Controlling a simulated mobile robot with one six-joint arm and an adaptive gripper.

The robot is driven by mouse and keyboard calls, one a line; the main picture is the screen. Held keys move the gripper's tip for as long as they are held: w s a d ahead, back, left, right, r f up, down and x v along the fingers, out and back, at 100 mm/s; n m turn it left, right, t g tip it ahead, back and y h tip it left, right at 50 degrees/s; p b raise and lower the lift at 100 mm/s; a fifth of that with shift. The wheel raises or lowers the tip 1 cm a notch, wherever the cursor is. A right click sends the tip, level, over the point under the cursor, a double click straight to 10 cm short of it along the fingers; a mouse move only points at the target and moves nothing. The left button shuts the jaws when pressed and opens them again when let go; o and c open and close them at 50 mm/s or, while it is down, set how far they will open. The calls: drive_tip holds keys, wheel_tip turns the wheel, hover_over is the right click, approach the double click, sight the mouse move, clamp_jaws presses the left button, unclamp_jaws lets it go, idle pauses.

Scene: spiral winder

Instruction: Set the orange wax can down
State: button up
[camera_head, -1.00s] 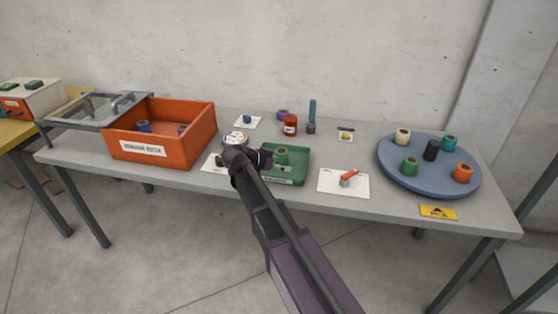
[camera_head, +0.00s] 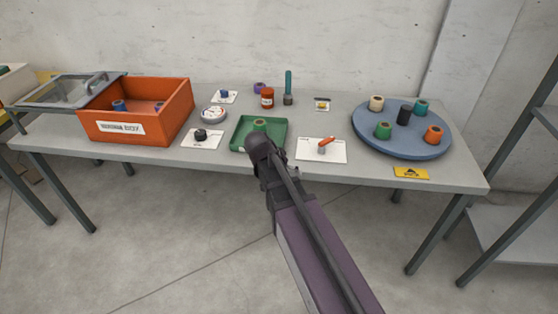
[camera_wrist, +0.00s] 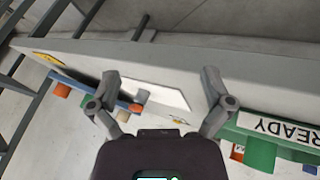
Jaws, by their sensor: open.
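The orange wax can (camera_head: 267,97) stands upright on the grey table (camera_head: 360,174), towards the back. It has a dark lid and a white label. My gripper (camera_head: 258,143) is at the front edge of the green tray, apart from the can and nearer the front of the table. Its fingertips are hard to make out in the head view. In the wrist view my gripper (camera_wrist: 162,82) has its two fingers spread wide with nothing held between them. A small orange patch beside the tray shows there, too partly seen to name surely.
The green tray (camera_head: 238,131) holds a green spool (camera_head: 260,124). An orange box (camera_head: 170,120) stands left and a blue turntable (camera_head: 380,145) with several spools stands right. A teal-handled tool (camera_head: 289,85) and a purple spool (camera_head: 260,87) flank the can. A white card (camera_head: 308,155) bears a red-handled lever (camera_head: 327,142).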

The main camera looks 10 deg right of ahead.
drive_tip(key=s+f+n+g+y, duration=0.1)
drive_tip(key=s+f+n+y, duration=0.2)
drive_tip(key=s+n+y, duration=0.3)
drive_tip(key=s, duration=0.5)
drive_tip(key=shift+s+d+g, duration=0.3)
drive_tip(key=shift+s+d, duration=0.1)
drive_tip(key=c, duration=0.6)
